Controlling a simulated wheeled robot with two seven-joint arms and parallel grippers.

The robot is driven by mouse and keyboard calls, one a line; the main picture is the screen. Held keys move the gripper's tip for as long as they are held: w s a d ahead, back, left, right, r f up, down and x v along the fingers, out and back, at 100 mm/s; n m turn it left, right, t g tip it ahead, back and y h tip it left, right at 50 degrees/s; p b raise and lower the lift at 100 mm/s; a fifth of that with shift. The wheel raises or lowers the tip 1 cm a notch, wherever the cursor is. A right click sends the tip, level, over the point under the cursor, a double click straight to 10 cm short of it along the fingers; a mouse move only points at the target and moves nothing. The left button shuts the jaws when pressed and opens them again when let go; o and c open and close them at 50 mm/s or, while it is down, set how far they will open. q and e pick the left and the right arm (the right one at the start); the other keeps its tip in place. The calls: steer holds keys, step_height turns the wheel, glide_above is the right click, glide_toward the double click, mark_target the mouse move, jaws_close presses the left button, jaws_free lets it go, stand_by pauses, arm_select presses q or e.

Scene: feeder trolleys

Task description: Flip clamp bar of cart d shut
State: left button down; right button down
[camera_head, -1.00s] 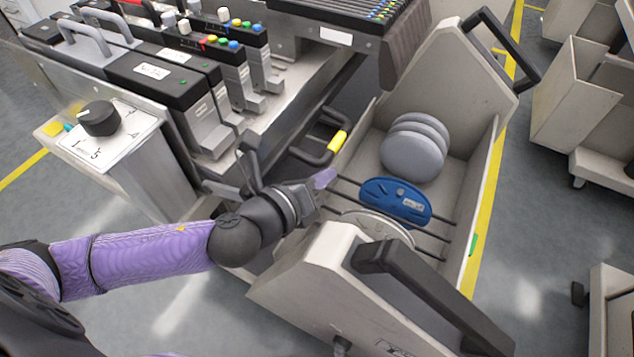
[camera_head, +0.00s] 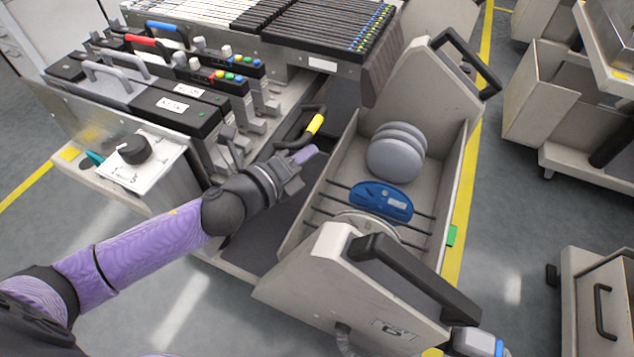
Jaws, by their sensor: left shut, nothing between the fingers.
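My left gripper (camera_head: 303,156) has purple fingertips. It is shut and empty, just below and in front of the yellow sleeve. I cannot tell whether it touches the bar. The cart marked D (camera_head: 342,245) carries the grey bin with reels in it.
Blue (camera_head: 381,203) and grey (camera_head: 396,155) reels sit in the bin. Black feeders (camera_head: 175,108) with levers stand on the trolley at left, near a dial (camera_head: 134,150). A black cart handle (camera_head: 415,285) rises in front. Other carts stand at right; grey floor lies between.

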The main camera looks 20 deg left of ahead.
arm_select(q)
steer(key=shift+a+r, duration=0.25)
steer(key=shift+r, duration=0.1)
arm_select(e)
steer(key=shift+w+d+r, duration=0.1)
steer(key=shift+w+r, duration=0.05)
steer(key=shift+r, duration=0.25)
steer(key=shift+a, duration=0.3)
